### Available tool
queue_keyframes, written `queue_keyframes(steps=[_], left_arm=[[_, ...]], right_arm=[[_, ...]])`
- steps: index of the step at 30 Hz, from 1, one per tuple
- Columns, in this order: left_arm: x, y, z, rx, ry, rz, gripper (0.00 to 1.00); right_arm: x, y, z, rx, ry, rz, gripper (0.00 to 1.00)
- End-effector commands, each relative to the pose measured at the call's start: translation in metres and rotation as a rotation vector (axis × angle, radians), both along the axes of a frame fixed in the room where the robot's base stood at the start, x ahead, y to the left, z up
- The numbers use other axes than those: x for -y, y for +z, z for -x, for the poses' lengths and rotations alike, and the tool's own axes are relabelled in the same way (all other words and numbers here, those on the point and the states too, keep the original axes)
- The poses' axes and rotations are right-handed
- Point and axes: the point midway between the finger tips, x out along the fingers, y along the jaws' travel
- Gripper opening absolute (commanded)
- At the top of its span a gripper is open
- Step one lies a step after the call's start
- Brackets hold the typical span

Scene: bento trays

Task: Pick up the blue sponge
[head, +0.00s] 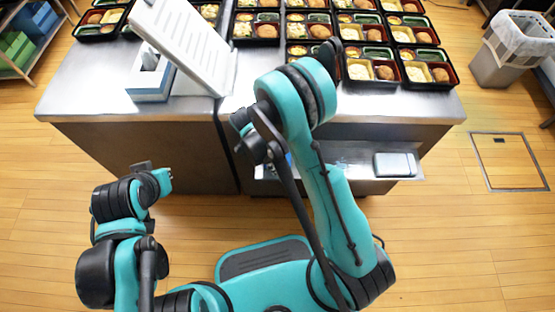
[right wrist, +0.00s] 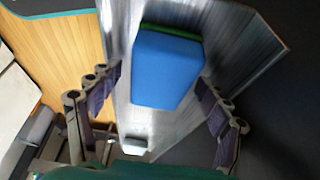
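The blue sponge (right wrist: 166,70), with a green layer along one edge, lies on a metal shelf (right wrist: 232,50) in the right wrist view. My right gripper (right wrist: 160,82) is open, one finger on each side of the sponge, with gaps between fingers and sponge. How far the sponge is from the fingertips in depth I cannot tell. In the head view my right arm hides this gripper and most of the sponge. My left gripper (head: 158,178) is at the lower left, away from the counter; its fingers are too unclear to judge.
The low shelf (head: 345,172) juts from under the steel counter (head: 180,130) and carries a metallic box (head: 395,164). Several bento trays (head: 428,70) stand on the counter. A white tilted panel (head: 190,40) rises at its left. A bin (head: 512,50) stands right.

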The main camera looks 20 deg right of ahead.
Motion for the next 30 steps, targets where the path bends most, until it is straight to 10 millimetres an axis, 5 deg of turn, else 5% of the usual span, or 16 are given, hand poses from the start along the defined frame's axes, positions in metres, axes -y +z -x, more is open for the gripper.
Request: queue_keyframes(steps=[1,6,20,30], left_arm=[[0.0,0.0,0.0,0.0,0.0,0.0,0.0],[0.0,0.0,0.0,0.0,0.0,0.0,0.0],[0.0,0.0,0.0,0.0,0.0,0.0,0.0],[0.0,0.031,0.0,0.0,0.0,0.0,0.0]], right_arm=[[0.0,0.0,0.0,0.0,0.0,0.0,0.75],[0.0,0.0,0.0,0.0,0.0,0.0,0.33],[0.0,0.005,0.0,0.0,0.0,0.0,0.33],[0.01,0.058,0.01,-0.001,-0.003,0.001,0.33]])
